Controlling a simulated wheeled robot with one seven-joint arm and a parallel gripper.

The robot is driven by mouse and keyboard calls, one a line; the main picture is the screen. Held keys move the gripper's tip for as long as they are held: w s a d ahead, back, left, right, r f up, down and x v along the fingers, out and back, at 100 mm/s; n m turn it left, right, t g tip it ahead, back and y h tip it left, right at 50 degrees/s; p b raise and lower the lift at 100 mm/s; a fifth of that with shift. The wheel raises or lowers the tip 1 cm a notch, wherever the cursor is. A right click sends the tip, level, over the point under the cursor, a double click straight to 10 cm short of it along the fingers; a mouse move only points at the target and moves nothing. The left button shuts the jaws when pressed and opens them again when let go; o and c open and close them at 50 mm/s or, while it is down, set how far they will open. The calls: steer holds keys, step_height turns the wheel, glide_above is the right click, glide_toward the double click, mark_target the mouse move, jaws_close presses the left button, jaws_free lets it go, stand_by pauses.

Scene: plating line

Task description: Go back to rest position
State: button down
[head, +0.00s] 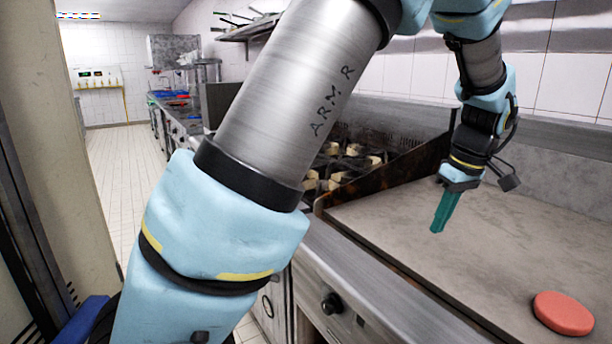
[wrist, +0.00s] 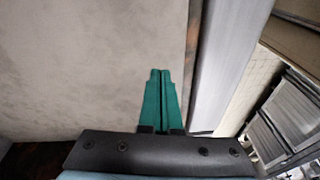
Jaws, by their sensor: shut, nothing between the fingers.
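My gripper (head: 437,228) has green fingers and hangs above the left part of the flat grey griddle (head: 440,245), pointing down. In the wrist view my gripper (wrist: 160,72) has its two fingers together, with nothing between them. The wrist view shows the bare griddle surface (wrist: 90,60) to the left of the fingers and the griddle's front edge to the right. In the head view my arm crosses the middle of the picture.
A round reddish patty (head: 563,313) lies on the griddle at the lower right, apart from my gripper. A stove with burners (head: 345,165) stands left of the griddle behind a dark side wall. A tiled floor aisle (head: 122,185) runs clear at the left.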

steer(key=w+a, duration=0.1)
steer(key=a, duration=0.6)
steer(key=w+a+f+m+h, duration=0.1)
steer(key=w+a, duration=0.1)
steer(key=a, duration=0.5)
steer(key=w+a+f+m, duration=0.1)
steer(key=a, duration=0.6)
steer(key=shift+w+a+f+g, duration=0.25)
steer(key=shift+w+g, duration=0.15)
steer(key=s+a+f+m, duration=0.1)
steer(key=s+a, duration=0.2)
steer(key=a, duration=0.4)
steer(key=s+a+f+m, duration=0.1)
steer(key=s+a+m, duration=0.1)
steer(key=a, duration=0.6)
steer(key=shift+s+a+f+t+h, duration=0.25)
steer(key=shift+s+t+h, duration=0.15)
steer(key=shift+s, duration=0.2)
